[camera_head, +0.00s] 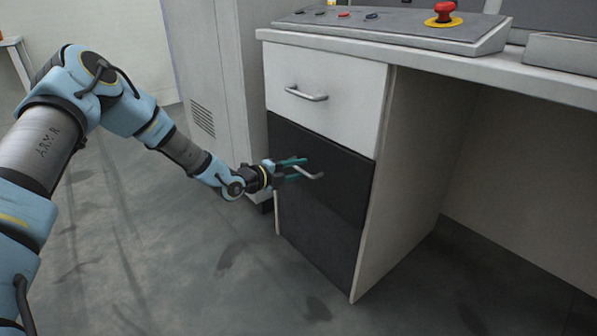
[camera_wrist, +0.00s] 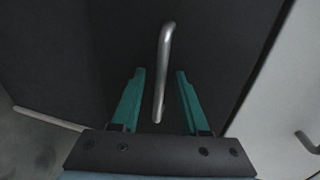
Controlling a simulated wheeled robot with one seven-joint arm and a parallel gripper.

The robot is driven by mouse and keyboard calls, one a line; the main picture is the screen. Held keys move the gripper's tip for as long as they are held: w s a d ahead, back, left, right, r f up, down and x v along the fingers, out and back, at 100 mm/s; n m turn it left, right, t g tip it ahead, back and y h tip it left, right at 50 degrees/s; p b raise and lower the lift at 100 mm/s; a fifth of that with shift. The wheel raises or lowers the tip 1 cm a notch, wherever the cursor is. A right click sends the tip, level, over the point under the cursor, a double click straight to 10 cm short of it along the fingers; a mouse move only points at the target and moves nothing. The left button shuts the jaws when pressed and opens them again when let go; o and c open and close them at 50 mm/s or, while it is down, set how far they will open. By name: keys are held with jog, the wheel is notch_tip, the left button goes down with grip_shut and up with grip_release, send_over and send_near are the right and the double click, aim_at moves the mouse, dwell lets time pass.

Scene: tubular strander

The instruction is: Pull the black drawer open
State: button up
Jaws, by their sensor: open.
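The black drawer (camera_head: 338,186) is the dark front below a white drawer in the desk pedestal, and it looks closed. Its metal bar handle (camera_head: 312,176) sticks out in front of my gripper. My gripper (camera_head: 299,168) has teal fingers and is open at the handle. In the wrist view the handle (camera_wrist: 164,70) runs lengthwise, with its near end between the two spread fingers (camera_wrist: 159,72). A gap shows on both sides, so the fingers look apart from the bar. The drawer front (camera_wrist: 215,45) fills the background there.
The white drawer (camera_head: 325,92) with its own handle (camera_head: 306,94) is directly above. The desktop (camera_head: 430,60) carries a control panel with a red button (camera_head: 444,12). A grey cabinet (camera_head: 205,70) stands to the left. The floor (camera_head: 215,270) in front is clear.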

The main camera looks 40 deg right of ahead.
jog(key=shift+d, duration=0.15)
jog(key=shift+c, duration=0.3)
grip_shut()
dwell(1.1)
